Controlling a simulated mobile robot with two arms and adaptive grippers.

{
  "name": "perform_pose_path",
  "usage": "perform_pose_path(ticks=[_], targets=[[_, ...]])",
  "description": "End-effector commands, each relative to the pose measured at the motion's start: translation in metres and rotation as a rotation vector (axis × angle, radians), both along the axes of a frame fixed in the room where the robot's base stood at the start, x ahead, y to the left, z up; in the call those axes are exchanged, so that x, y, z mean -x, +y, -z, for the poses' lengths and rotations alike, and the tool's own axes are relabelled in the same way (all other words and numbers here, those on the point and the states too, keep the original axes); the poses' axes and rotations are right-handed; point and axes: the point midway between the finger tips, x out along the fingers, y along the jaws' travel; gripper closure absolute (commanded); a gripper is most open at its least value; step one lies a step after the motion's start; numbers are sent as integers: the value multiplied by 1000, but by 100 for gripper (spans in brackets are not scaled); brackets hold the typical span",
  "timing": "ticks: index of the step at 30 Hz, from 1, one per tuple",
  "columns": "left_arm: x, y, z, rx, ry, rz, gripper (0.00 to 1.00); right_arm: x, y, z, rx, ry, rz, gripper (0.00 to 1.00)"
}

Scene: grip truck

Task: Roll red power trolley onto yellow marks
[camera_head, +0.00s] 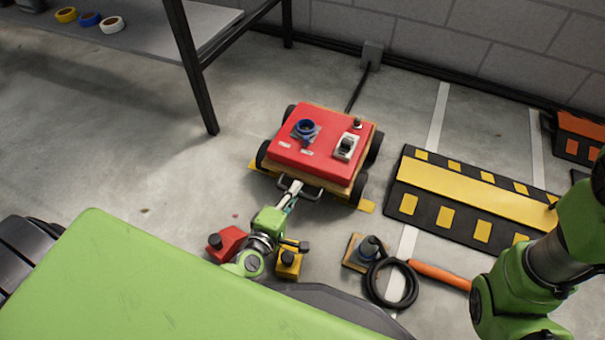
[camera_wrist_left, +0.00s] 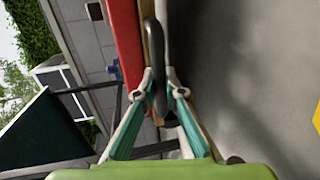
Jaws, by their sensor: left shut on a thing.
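The red power trolley (camera_head: 318,141) stands on its dark wheels on the floor, with a blue socket, a switch box and a knob on top. A yellow mark (camera_head: 256,167) shows beside its near left wheel, and another yellow mark (camera_head: 367,206) by its near right wheel. The stretch between is hidden under the trolley. My left gripper (camera_head: 293,189) is shut on the trolley's dark front handle (camera_head: 313,193). In the left wrist view my left gripper (camera_wrist_left: 160,90) has its fingers on either side of the handle bar (camera_wrist_left: 155,60). My right gripper is out of view.
A black and yellow cable ramp (camera_head: 455,195) lies right of the trolley. A cable (camera_head: 357,90) runs from behind the trolley to a wall box. A table (camera_head: 165,30) stands back left. Floor left of the trolley is clear.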

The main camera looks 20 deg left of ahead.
Motion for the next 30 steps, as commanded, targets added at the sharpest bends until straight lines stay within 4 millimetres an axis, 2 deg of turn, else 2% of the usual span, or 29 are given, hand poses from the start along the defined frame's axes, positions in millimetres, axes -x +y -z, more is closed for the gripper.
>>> perform_pose_path(ticks=[5, 16, 17, 18, 30], targets=[[14, 0, 1, 0, 2, 1, 100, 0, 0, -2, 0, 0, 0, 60], [15, 0, 1, 0, 2, 1, 100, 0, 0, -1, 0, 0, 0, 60], [15, 0, 1, 0, 2, 1, 82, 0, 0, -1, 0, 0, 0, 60], [15, 0, 1, 0, 1, 1, 73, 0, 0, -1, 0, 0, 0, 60], [14, 0, 0, 0, 0, 0, 73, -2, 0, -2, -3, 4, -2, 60]])
